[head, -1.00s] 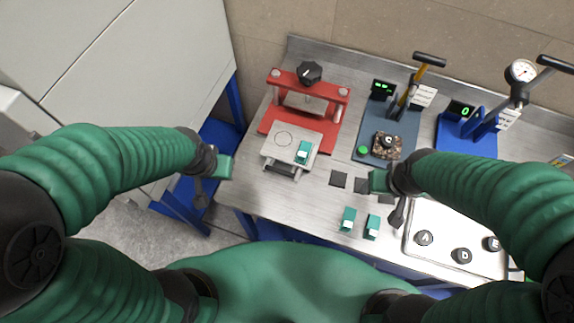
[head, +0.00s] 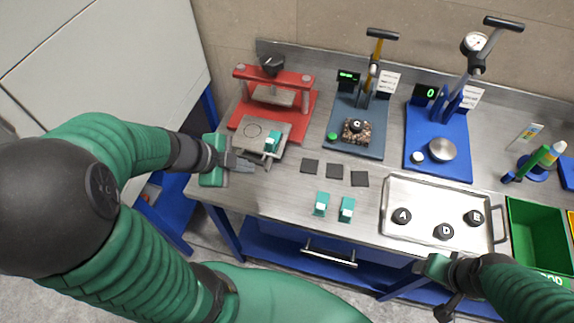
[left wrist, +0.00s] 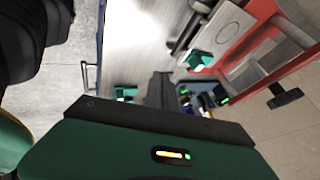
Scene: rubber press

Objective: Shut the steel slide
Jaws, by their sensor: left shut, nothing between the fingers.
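The steel slide (head: 246,138), a flat plate with a round mark, sticks out toward me from the red press (head: 272,118). A teal and white piece (head: 272,142) sits on its right part. My left gripper (head: 250,166) is shut and empty, its fingers right at the slide's front edge; I cannot tell whether they touch. In the left wrist view the dark fingers (left wrist: 160,90) point toward the slide (left wrist: 228,30) and the press (left wrist: 262,40). My right gripper (head: 442,285) is low at the front, far from the slide; its fingers are unclear.
Several dark square pads (head: 334,171) and two teal pieces (head: 346,208) lie right of the slide. A tray (head: 424,207) with black knobs, a grey-based press (head: 372,145) and a blue-based press (head: 420,120) stand further right. A grey cabinet (head: 120,60) is at left.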

